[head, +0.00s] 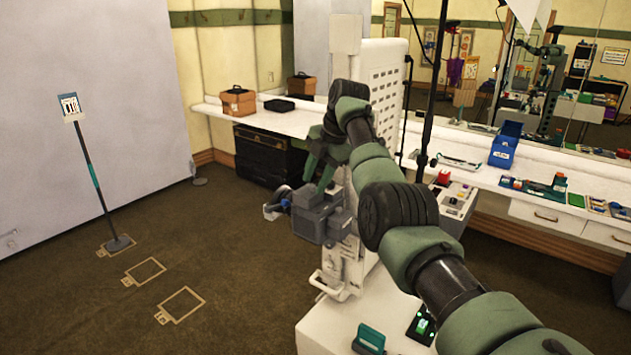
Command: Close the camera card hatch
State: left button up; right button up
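A dark grey camera (318,222) is in the middle of the head view, on the near side of a tall white panelled cart. Its lens end (276,206) points left. My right arm comes in from the lower right and reaches over to the camera. My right gripper (318,178), with green fingers, points down just above the camera's top. I cannot tell whether it touches the camera, or how far apart the fingers are. The card hatch cannot be made out at this size and angle. My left gripper is not in view.
The white cart (372,60) stands close behind the camera. A long white counter (300,122) runs along the wall, with a brown box (238,101) and a blue bin (504,146). A pole stand (92,170) is on the left. Floor with taped outlines is free there.

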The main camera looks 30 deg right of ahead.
jog(key=b+v, duration=0.2)
jog(key=v, duration=0.5)
dwell(0.5)
